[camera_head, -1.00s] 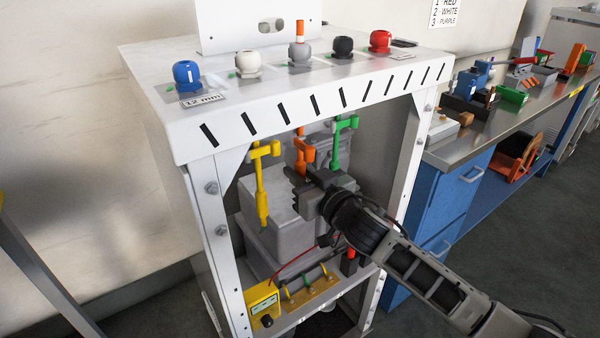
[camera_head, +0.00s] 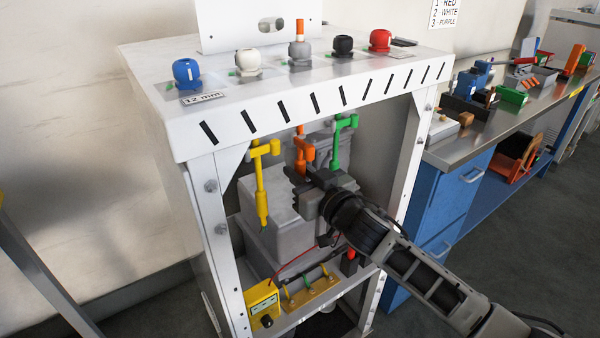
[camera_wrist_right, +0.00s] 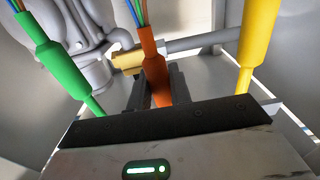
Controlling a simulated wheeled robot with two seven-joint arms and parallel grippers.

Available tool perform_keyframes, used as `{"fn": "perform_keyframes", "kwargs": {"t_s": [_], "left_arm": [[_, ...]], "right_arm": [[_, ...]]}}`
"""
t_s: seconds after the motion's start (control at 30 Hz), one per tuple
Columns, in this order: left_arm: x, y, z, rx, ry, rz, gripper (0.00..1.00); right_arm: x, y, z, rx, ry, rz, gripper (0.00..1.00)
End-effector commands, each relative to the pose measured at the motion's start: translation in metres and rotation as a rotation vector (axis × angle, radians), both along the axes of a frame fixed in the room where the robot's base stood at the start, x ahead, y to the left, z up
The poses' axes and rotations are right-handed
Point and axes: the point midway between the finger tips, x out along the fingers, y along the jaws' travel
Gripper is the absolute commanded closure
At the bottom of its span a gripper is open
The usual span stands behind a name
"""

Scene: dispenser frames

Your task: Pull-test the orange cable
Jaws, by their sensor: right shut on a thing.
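The orange cable (camera_head: 300,154) hangs under the top of the white frame, between the yellow cable (camera_head: 261,190) and the green cable (camera_head: 340,138). An orange stub (camera_head: 300,28) stands up out of the grey gland (camera_head: 300,55) on top. My right gripper (camera_head: 305,182) reaches into the frame from the right and is shut on the orange cable's lower part. In the right wrist view the orange cable (camera_wrist_right: 155,75) sits between my right gripper's fingers (camera_wrist_right: 156,90). The cable's lower end is hidden by the gripper. My left gripper is not in view.
Blue (camera_head: 187,74), white (camera_head: 248,63), black (camera_head: 342,47) and red (camera_head: 380,40) glands stand on top of the frame (camera_head: 290,95). A yellow meter (camera_head: 263,302) sits on the lower shelf. A blue bench (camera_head: 462,180) with parts is at right. The frame's posts flank the opening.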

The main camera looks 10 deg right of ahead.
Motion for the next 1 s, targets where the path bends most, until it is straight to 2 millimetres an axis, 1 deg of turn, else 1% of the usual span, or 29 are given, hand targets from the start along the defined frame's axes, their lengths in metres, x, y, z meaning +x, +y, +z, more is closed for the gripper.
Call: {"fn": "perform_keyframes", "kwargs": {"t_s": [0.03,0.1,0.6,0.87,0.9,0.97,1.0], "left_arm": [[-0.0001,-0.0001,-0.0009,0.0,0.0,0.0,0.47],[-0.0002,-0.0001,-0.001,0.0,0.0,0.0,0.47],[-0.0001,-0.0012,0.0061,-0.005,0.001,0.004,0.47],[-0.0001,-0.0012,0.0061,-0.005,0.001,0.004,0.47],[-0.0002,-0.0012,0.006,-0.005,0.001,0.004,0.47],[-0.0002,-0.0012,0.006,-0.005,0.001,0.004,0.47],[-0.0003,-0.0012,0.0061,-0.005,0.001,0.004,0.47]], "right_arm": [[-0.0021,0.0003,-0.0131,-0.01,0.024,-0.002,1.0],[-0.0023,0.0003,-0.014,-0.01,0.026,-0.002,1.0],[-0.0023,0.0002,-0.0105,-0.013,0.028,-0.003,1.0],[-0.0023,0.0002,-0.0108,-0.014,0.028,-0.003,1.0],[-0.0024,0.0002,-0.0108,-0.014,0.028,-0.003,0.74],[-0.0023,0.0001,-0.0103,-0.013,0.026,-0.003,0.58],[-0.0021,0.0001,-0.0092,-0.012,0.024,-0.003,0.46]]}}
